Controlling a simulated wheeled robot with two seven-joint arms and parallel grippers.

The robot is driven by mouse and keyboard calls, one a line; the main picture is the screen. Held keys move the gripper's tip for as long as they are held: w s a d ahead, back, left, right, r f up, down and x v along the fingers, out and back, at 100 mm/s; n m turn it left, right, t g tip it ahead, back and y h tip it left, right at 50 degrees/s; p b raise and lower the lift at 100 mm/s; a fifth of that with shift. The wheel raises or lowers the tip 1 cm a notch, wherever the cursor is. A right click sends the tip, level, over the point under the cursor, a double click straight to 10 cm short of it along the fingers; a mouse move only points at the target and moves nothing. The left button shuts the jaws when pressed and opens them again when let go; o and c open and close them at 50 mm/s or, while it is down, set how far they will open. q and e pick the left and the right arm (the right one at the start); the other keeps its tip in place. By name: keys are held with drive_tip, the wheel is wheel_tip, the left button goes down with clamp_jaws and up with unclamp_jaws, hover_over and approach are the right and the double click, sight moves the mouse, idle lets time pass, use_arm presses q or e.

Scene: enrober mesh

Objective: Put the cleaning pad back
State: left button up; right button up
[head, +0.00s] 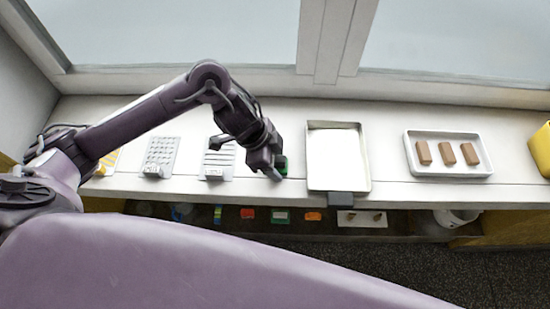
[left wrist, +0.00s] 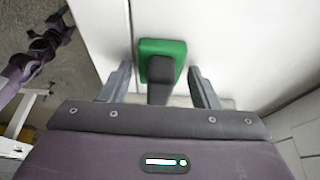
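The cleaning pad is a green block (head: 281,166) with a dark handle, lying on the white counter left of the metal tray. In the left wrist view the green pad (left wrist: 176,46) lies just beyond my fingers, with its dark handle (left wrist: 160,78) pointing toward me. My left gripper (left wrist: 162,86) is open, with one finger on each side of the handle and a visible gap to both. In the head view my left gripper (head: 272,172) partly hides the pad. My right arm seems to show at the left of the left wrist view, its fingers too small to read.
A metal tray (head: 312,184) with a pale sheet stands right of the pad, a dark block (head: 347,199) at its front edge. Farther right are a white tray (head: 411,170) with three brown bars and a yellow container (head: 541,150). Small items sit on a shelf below the counter (head: 420,194).

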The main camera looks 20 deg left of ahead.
use_arm(q)
drive_tip(key=shift+o, duration=0.3)
drive_tip(key=shift+r, duration=0.1)
drive_tip(key=shift+r, duration=0.25)
drive_tip(key=p+v, duration=0.2)
drive_tip(key=v, duration=0.9)
drive_tip(key=shift+r, duration=0.35)
drive_tip(key=shift+a, duration=0.15)
